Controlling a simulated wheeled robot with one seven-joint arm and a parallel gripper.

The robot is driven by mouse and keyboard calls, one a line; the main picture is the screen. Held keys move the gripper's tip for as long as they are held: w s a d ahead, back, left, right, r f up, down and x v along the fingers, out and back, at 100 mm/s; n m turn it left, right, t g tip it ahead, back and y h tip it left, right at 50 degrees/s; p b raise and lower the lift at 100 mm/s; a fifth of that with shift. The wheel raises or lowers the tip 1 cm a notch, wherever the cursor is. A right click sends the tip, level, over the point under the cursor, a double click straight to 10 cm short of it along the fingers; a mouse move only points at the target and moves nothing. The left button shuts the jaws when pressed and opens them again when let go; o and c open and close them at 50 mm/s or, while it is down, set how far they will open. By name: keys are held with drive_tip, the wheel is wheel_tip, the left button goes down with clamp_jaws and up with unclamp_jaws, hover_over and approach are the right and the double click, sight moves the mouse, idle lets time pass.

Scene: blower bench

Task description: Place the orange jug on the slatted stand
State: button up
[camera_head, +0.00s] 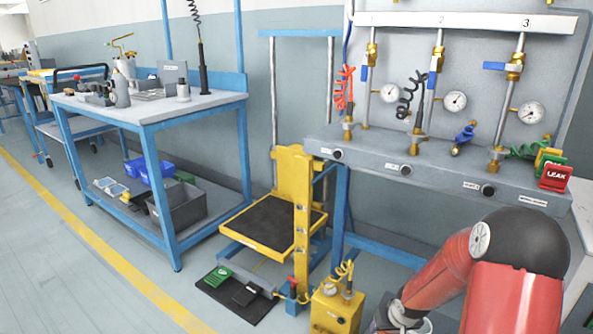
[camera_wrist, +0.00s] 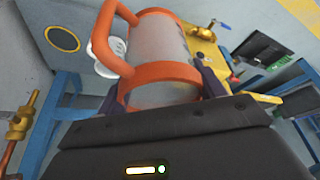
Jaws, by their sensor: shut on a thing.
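The orange jug (camera_wrist: 160,45) fills the middle of the wrist view, with orange bands, an orange side handle and a grey body. My gripper (camera_wrist: 161,86) is shut on it, with a dark finger on each side of its near orange band. In the head view my red arm reaches down at the lower right; the jug and my fingers do not show there. I cannot make out a slatted stand in either view.
A yellow lift with a dark platform (camera_head: 264,222) stands mid-floor in the head view. A yellow box (camera_head: 337,310) sits near my arm. A grey gauge panel (camera_head: 450,165) is at the right, a blue-framed workbench (camera_head: 150,104) at the left. The floor at left is clear.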

drive_tip(key=s+a, duration=0.4)
drive_tip(key=a, duration=0.5)
drive_tip(key=shift+s+a+r, duration=0.25)
drive_tip(key=shift+a+r, duration=0.1)
drive_tip(key=shift+r, duration=0.05)
drive_tip(key=shift+w, duration=0.1)
